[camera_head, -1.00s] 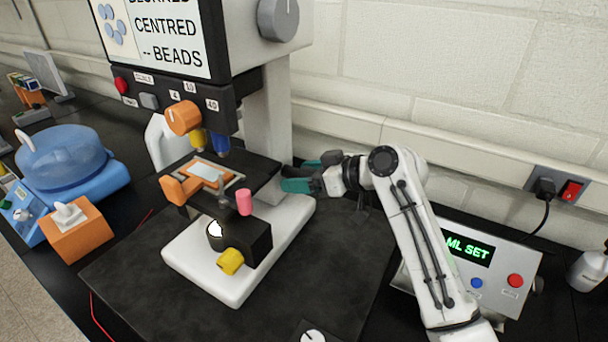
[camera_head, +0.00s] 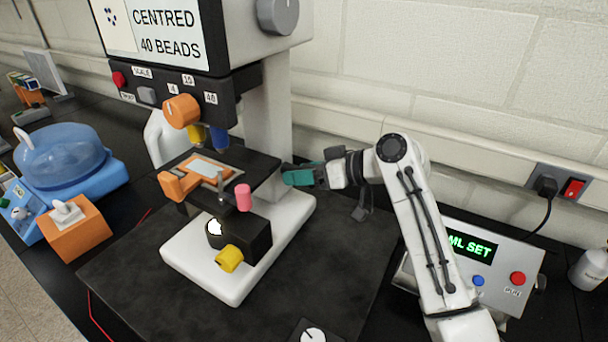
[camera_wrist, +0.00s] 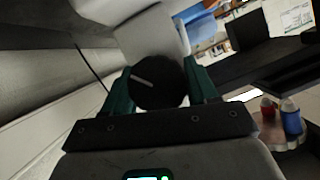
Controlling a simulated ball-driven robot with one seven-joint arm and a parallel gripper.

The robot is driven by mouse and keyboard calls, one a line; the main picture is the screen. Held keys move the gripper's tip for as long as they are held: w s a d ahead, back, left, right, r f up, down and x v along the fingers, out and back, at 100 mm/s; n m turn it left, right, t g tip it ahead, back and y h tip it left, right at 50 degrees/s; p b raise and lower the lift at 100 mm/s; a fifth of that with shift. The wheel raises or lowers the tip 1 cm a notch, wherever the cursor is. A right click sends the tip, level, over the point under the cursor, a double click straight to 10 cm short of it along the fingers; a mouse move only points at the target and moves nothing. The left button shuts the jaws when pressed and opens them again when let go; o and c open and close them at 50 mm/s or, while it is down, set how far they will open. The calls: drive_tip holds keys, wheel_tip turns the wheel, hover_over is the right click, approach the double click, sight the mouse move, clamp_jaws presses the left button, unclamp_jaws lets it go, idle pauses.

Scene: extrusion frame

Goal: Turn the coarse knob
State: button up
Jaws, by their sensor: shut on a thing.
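The coarse knob (camera_wrist: 158,88) is a round black knob with a white line on its face, in the middle of the wrist view. My gripper (camera_wrist: 162,82) has a teal finger on each side of the knob and is shut on it. In the head view my gripper (camera_head: 302,178) reaches in from the right to the microscope's (camera_head: 268,120) side, just right of the stage; the knob is hidden there. The microscope's screen (camera_head: 165,33) shows small dark dots and reads "CENTRED" and "40 BEADS", with its top line cut off.
A control box (camera_head: 490,265) reading "ML SET" stands right of my arm. The wall is close behind. The dark mat's front is mostly clear.

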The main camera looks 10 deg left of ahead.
drive_tip(key=o, duration=1)
drive_tip(key=shift+c, duration=0.2)
drive_tip(key=b+v, duration=0.2)
drive_tip(key=v, duration=0.8)
drive_tip(key=shift+d, duration=0.4)
idle(0.3)
